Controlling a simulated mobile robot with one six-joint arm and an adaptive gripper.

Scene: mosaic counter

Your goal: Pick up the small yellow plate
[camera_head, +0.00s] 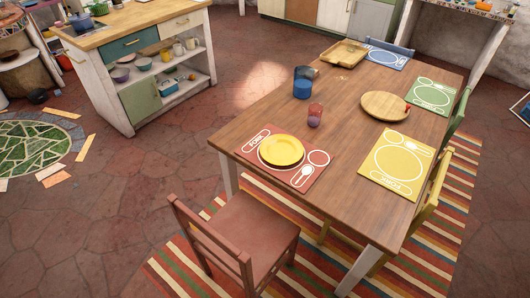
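The small yellow plate (281,150) is round and lies flat on a red placemat (313,177) near the left front corner of the wooden table. The placemat has white printed outlines and the word FORK, and the plate covers most of its large printed circle. Nothing stands on the plate. My gripper does not show in the head view.
Behind the plate stand a reddish cup (316,111) with a purple ball at it and a blue vessel (302,88). A round wooden board (385,106) and a yellow placemat (397,163) lie to the right. A red chair (240,232) stands before the table (345,200).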

